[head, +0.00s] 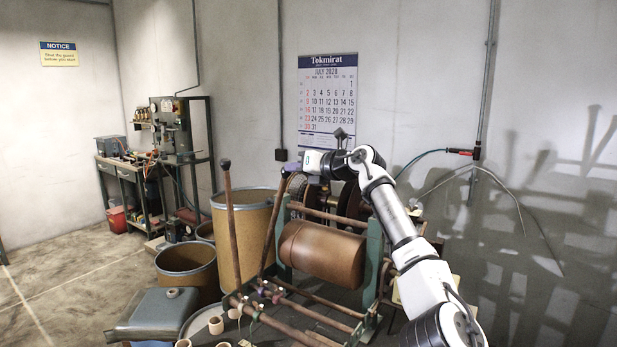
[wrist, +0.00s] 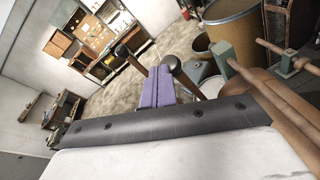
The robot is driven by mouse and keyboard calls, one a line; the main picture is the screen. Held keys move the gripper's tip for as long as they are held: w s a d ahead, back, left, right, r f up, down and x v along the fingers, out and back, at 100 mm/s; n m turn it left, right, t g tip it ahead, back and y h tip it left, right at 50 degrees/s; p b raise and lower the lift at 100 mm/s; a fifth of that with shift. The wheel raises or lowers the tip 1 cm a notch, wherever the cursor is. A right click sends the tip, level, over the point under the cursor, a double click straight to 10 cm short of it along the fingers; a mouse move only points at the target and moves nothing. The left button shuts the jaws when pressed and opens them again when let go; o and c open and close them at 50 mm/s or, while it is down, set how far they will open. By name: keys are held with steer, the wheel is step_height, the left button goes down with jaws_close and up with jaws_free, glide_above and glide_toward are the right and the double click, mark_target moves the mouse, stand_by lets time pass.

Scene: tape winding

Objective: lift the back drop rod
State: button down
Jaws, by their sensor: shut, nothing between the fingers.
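Two brown rods with dark knobs rise from the front of the winding machine: a near-vertical left rod (head: 233,235) and a right rod (head: 271,236) leaning right. No label shows which is the back drop rod. My gripper (head: 298,175) is beside the right rod's knob (head: 286,170); I cannot tell whether they touch. In the wrist view the purple fingers (wrist: 160,86) look shut and hold nothing. Two dark knobs show just beyond them, one to the left (wrist: 122,52) and one to the right (wrist: 171,63). The lower rods are partly hidden there.
The brown roll (head: 322,252) sits between green posts (head: 373,255) below my arm. Horizontal rods cross the frame. Fibre drums (head: 243,235) stand behind and left, and a grey-green box (head: 152,315) is at the lower left. Open floor (head: 60,280) lies farther left.

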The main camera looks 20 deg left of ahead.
steer(key=w+a+r, duration=0.1)
steer(key=a+r, duration=0.1)
steer(key=a, duration=0.3)
steer(key=shift+a, duration=0.4)
steer(key=shift+w, duration=0.1)
steer(key=b+v, duration=0.6)
steer(key=v, duration=0.7)
steer(key=shift+d+r, duration=0.2)
steer(key=shift+d, duration=0.15)
steer(key=shift+f, duration=0.1)
